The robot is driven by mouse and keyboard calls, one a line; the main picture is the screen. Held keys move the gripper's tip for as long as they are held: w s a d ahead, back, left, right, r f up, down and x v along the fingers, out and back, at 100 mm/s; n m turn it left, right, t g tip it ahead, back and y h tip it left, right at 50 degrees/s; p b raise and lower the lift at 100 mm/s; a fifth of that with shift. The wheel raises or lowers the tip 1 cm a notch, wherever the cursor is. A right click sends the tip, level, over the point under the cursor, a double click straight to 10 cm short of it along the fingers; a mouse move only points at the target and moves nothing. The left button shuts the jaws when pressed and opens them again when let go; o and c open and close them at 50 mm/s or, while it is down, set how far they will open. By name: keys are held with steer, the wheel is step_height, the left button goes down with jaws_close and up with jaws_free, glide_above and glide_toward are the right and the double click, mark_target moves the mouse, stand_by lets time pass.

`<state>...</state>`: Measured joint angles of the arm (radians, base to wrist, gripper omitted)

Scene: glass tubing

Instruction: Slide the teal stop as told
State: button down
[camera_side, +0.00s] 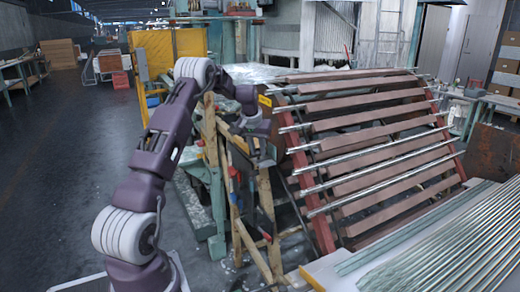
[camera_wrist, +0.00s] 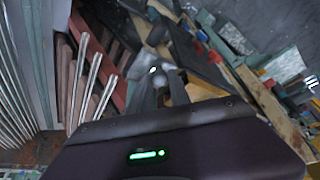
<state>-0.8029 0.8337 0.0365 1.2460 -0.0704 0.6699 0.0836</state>
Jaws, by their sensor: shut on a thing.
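My gripper (camera_side: 262,154) hangs from the wrist at the left edge of the slatted rack (camera_side: 322,232), above a wooden trestle. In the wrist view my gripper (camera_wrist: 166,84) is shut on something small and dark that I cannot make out. I cannot pick out the teal stop for sure in either view; the fingers and clutter may hide it. Glass tubes (camera_side: 385,153) lie across the sloping rack, and their ends stick out at its left side near my gripper.
The wooden trestle (camera_side: 265,205) and a green metal frame (camera_side: 216,205) stand close below and left of my gripper. A bench with many glass tubes (camera_side: 450,255) is at the front right. The floor (camera_side: 60,170) at the left is open.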

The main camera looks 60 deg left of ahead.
steer(key=shift+s, duration=1.8)
steer(key=c, duration=1.2)
jaws_free()
steer(key=shift+c, duration=0.2)
steer(key=v, duration=0.7)
